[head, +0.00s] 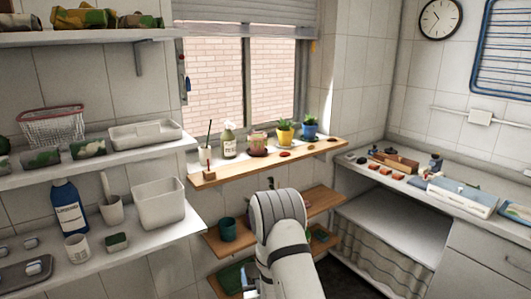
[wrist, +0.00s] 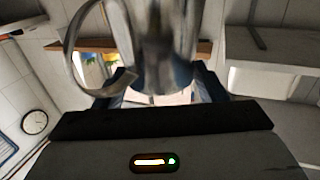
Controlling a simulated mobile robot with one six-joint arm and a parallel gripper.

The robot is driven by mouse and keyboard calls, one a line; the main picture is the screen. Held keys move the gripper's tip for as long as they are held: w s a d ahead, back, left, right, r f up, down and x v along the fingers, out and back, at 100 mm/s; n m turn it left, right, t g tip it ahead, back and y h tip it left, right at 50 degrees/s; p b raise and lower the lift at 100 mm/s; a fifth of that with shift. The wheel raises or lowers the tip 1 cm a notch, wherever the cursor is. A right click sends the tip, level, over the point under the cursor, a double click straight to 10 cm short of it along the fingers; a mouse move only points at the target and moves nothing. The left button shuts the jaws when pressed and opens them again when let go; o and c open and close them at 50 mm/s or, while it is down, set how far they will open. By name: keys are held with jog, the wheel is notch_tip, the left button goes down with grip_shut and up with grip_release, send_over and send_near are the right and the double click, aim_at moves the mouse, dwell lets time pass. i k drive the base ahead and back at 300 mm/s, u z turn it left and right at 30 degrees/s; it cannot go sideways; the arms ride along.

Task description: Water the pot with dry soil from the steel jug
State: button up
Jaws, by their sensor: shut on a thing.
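The steel jug (wrist: 165,45) fills the upper middle of the wrist view, its curved handle to the left. My gripper (wrist: 155,88) is shut on the jug, with a dark finger on each side of it. In the head view my arm hides the gripper and the jug. A yellow pot (head: 285,137) and a blue pot (head: 309,130), both with green plants, stand on the wooden window shelf. A reddish-brown pot or jar (head: 258,145) stands left of them. I cannot tell which pot has dry soil.
A spray bottle (head: 229,141) and a cup with a stick (head: 205,154) share the window shelf (head: 235,176). A lower wooden shelf holds a teal pot (head: 228,229). White shelves with bins are at left. A cluttered counter (head: 465,200) is at right.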

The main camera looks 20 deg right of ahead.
aim_at(257, 142)
jog(key=z, duration=0.5)
jog(key=i, duration=1)
